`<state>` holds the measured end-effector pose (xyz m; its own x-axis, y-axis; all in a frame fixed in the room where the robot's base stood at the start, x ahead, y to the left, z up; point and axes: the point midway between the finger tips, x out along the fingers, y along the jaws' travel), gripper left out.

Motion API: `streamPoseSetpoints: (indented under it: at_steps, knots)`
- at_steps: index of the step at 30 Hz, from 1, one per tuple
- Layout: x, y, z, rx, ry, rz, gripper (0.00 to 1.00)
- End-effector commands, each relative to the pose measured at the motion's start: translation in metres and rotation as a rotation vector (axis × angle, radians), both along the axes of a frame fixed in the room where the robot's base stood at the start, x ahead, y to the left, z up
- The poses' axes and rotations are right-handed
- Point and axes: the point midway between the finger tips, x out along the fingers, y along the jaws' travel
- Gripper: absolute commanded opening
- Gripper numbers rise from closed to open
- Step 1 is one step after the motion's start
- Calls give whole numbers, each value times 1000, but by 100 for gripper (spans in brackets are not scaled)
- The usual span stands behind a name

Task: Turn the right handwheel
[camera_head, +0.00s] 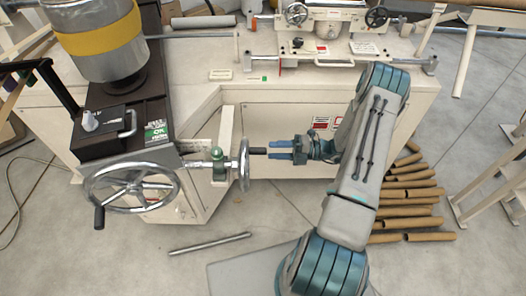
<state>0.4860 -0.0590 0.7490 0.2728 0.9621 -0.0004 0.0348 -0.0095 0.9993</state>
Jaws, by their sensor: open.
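The right handwheel (244,166) is a metal wheel seen nearly edge-on. It sits at the right end of a horizontal shaft with a green bearing block (217,163). Its dark handle (257,151) points right, toward my gripper (269,150). My gripper has two blue fingers, is open and points left. Its fingertips are right at the handle's free end; I cannot tell whether they touch it or overlap it. A larger left handwheel (131,189) with a black handle (99,217) stands at the left, facing the camera more.
The cream machine body (285,117) is just behind my gripper. Two small handwheels (296,14) (377,17) sit on its top at the back. Cardboard tubes (408,209) lie on the floor at right. A metal rod (210,243) lies on open floor in front.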

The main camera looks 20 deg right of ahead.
Motion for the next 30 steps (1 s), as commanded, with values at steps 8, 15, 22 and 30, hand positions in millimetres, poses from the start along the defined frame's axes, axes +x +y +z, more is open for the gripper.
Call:
streamPoseSetpoints:
  at_steps: [8,15,22,30]
  knots:
    - [-15,-57,-2,-3,-2,-2,44]
    - [-21,-76,0,0,-1,1,44]
    - [-22,-78,0,0,0,0,44]
    - [-21,-79,-4,-29,-114,-4,44]
